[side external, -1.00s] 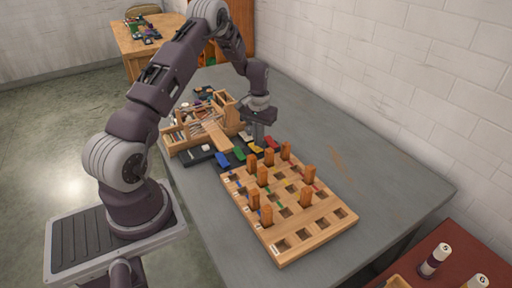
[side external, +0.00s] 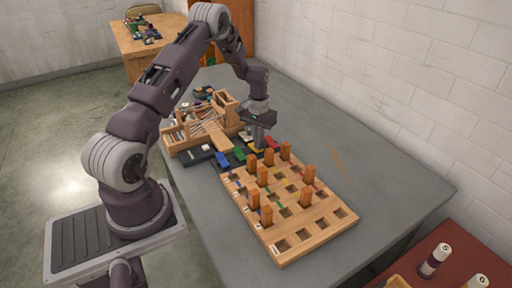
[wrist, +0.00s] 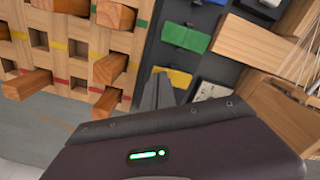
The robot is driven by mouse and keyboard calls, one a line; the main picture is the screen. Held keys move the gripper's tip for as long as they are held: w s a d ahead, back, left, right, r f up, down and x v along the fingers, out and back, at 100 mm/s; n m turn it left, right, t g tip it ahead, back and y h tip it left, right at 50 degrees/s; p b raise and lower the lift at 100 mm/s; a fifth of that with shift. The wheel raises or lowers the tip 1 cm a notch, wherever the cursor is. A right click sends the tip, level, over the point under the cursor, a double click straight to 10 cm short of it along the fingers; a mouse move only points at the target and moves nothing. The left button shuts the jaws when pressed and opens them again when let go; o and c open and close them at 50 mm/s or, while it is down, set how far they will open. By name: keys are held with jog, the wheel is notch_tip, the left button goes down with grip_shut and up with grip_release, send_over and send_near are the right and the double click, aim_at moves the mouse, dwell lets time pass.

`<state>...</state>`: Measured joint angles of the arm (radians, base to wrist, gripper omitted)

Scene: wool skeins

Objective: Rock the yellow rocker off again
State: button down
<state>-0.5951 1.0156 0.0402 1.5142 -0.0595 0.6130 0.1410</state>
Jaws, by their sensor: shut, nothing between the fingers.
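The yellow rocker (side external: 254,149) sits in a dark strip (side external: 193,162) in a row with blue, green and red rockers. In the wrist view the yellow rocker (wrist: 178,76) lies just beyond my fingertips, partly covered by them. My gripper (side external: 259,147) is shut and empty, pointing down at the yellow rocker's place. Its closed fingers also show in the wrist view (wrist: 158,82). I cannot tell whether they touch the rocker or which way it is tilted. The green rocker (wrist: 187,37) is beside it; the red rocker (side external: 272,143) shows only in the side view.
A wooden peg board (side external: 318,233) with several upright pegs stands close in front of the strip. A wooden rack (side external: 178,143) with a sloping plank stands behind it. A white rocker-like piece (wrist: 212,91) is near the fingers. The table's right side is clear.

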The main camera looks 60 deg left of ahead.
jog(key=shift+f, duration=0.45)
jog(key=shift+r, duration=3.55)
jog(key=s+d+r+m+t, duration=0.1)
jog(key=s+d+r, duration=0.2)
jog(key=d+r, duration=0.6)
jog(key=s+d+r+m+t, duration=0.25)
jog(key=d+r, duration=0.55)
jog(key=r, duration=0.4)
jog(key=s+d+r+m+t, duration=0.1)
jog(key=s+d, duration=0.4)
jog(key=s, duration=0.5)
jog(key=s+d+r+m+t, duration=0.1)
jog(key=s+d, duration=0.4)
jog(key=s, duration=0.5)
jog(key=shift+s+d+r, duration=0.2)
jog(key=shift+d+r, duration=0.2)
jog(key=shift+r, duration=0.2)
